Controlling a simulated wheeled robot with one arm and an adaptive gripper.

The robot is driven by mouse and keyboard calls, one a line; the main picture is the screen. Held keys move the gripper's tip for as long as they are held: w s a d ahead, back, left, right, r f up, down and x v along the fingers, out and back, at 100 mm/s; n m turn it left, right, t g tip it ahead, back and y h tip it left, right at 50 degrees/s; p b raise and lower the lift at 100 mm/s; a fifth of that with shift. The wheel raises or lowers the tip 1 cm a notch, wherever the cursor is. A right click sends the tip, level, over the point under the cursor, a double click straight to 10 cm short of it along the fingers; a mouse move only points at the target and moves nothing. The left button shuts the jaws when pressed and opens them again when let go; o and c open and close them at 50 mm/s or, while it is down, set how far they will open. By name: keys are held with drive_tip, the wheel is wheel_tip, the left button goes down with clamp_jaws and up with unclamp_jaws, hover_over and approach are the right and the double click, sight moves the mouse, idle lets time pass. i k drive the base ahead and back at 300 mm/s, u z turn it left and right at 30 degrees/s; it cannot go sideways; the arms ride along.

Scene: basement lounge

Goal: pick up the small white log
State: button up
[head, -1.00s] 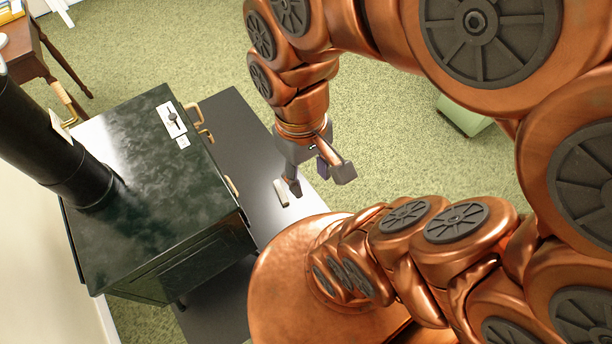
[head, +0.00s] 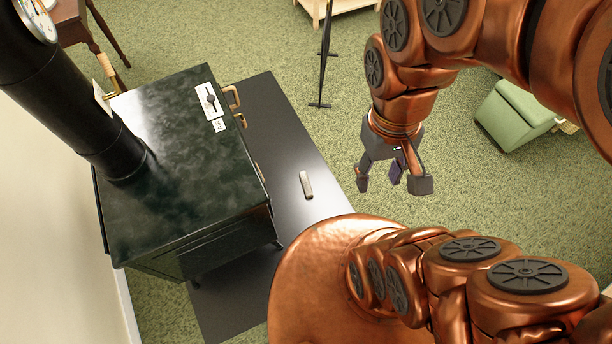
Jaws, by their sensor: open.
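The small white log (head: 306,185) lies on the dark hearth mat (head: 283,130) in the head view, just right of the black stove. It is fully in sight. My gripper (head: 396,186) is open and empty, with its fingers pointing down. It hangs to the right of the log in the picture, apart from it, and appears over the green carpet beyond the mat's edge.
The dark marbled stove (head: 180,160) with brass handles and a black flue pipe (head: 70,100) stands left of the log. A black thin stand (head: 325,60) is at the top. A green upholstered seat (head: 515,115) is at right. Green carpet (head: 270,45) is open around the mat.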

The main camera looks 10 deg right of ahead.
sight(305, 178)
drive_tip(key=z, duration=0.05)
drive_tip(key=k, duration=0.3)
drive_tip(key=u, duration=1.05)
drive_tip(key=i, duration=0.7)
